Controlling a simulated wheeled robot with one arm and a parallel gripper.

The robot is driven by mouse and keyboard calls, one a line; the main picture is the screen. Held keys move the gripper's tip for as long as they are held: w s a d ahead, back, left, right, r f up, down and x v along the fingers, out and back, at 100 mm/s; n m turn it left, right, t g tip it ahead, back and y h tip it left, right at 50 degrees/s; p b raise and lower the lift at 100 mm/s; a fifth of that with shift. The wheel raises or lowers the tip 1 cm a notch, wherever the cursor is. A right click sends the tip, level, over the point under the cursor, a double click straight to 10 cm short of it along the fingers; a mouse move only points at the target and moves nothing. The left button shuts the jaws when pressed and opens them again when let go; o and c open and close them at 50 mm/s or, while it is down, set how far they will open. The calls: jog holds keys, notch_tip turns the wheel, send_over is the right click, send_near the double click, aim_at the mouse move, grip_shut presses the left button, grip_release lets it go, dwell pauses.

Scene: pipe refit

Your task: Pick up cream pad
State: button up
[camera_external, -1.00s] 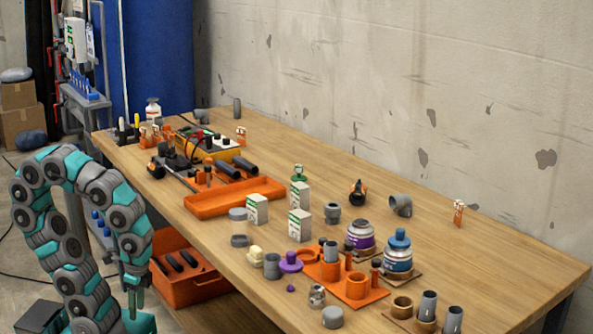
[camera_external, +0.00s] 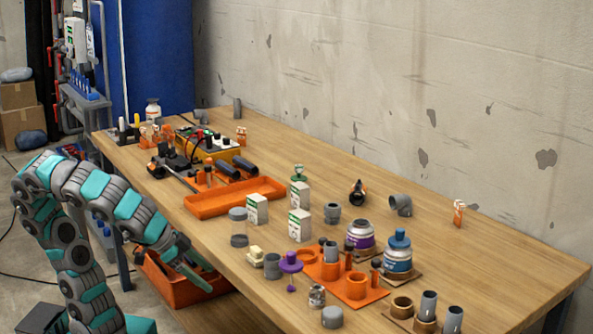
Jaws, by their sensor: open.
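The cream pad (camera_external: 256,252) is a small, pale, blocky piece near the table's front edge. It sits left of a grey pipe piece (camera_external: 272,266) and below a clear jar with a grey base (camera_external: 239,240). My gripper (camera_external: 203,274) is off the table's front edge, to the left of the cream pad and apart from it. It is open, and I see nothing between its fingers. Its fingers point right and downward, over the orange crate.
A purple-capped piece (camera_external: 290,262) and an orange holder (camera_external: 356,289) stand to the right of the pad. White-green boxes (camera_external: 257,210) and an orange tray (camera_external: 232,197) lie behind it. The orange crate (camera_external: 170,285) is below the table edge.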

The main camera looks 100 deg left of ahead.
aim_at(253, 251)
jog(key=w+d+r+n+t+y, duration=0.15)
jog(key=w+d+r+t, duration=0.45)
jog(key=d+r, duration=0.6)
jog(key=w+a+f+n+g+y, duration=0.1)
jog(key=a, duration=0.3)
jog(key=a+f+n+g+y, duration=0.1)
jog(key=a+f+n+y, duration=0.1)
jog(key=a, duration=0.3)
jog(key=w+a+f+n+g+y+p, duration=0.1)
jog(key=a+f+n, duration=0.1)
jog(key=a, duration=0.2)
jog(key=shift+w+a+f+y, duration=0.1)
jog(key=shift+w+a+y, duration=0.2)
jog(key=shift+y, duration=0.05)
jog(key=shift+g, duration=0.3)
jog(key=p+x, duration=0.2)
jog(key=x, duration=0.6)
jog(key=shift+s+a, duration=0.1)
jog(key=shift+a, duration=0.05)
grip_shut()
